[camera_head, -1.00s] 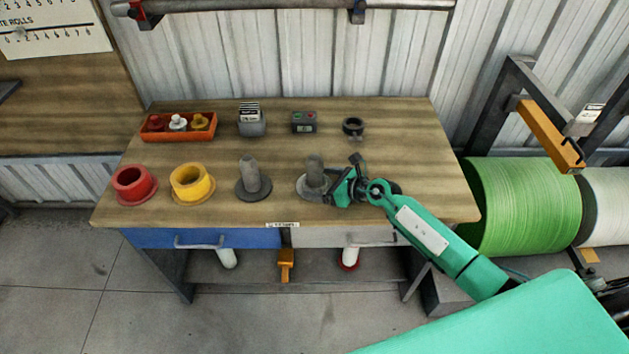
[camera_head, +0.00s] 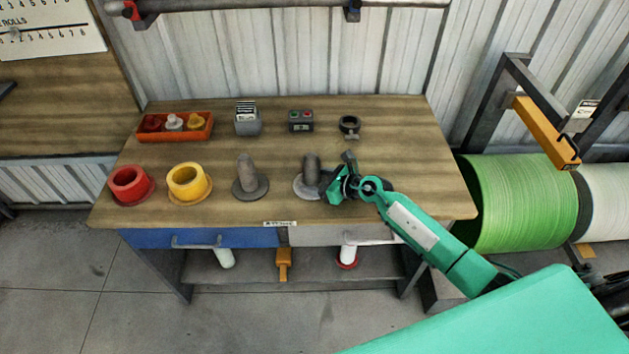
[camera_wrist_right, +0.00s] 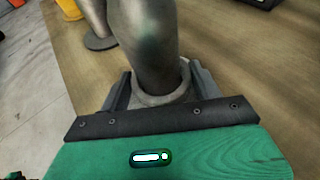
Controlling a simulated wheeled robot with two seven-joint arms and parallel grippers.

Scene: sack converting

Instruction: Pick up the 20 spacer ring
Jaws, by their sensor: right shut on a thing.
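A light grey ring (camera_wrist_right: 160,100) sits around the foot of a dark grey post (camera_wrist_right: 148,40) in the right wrist view. In the head view the same post (camera_head: 311,166) stands upright on the bench, with a pale round base (camera_head: 304,190). My right gripper (camera_head: 324,186) is low at the post's right side. In the wrist view the right gripper's fingers (camera_wrist_right: 162,88) are on both sides of the ring and shut on it. No number is readable on the ring. The ring's underside is hidden. My left gripper is not in view.
A second post (camera_head: 248,172) on a dark disc, a yellow cup (camera_head: 188,182) and a red cup (camera_head: 130,184) stand to the left. An orange tray (camera_head: 176,136), a grey card holder (camera_head: 248,123), a button box (camera_head: 301,121) and a black ring-shaped thing (camera_head: 349,125) stand behind.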

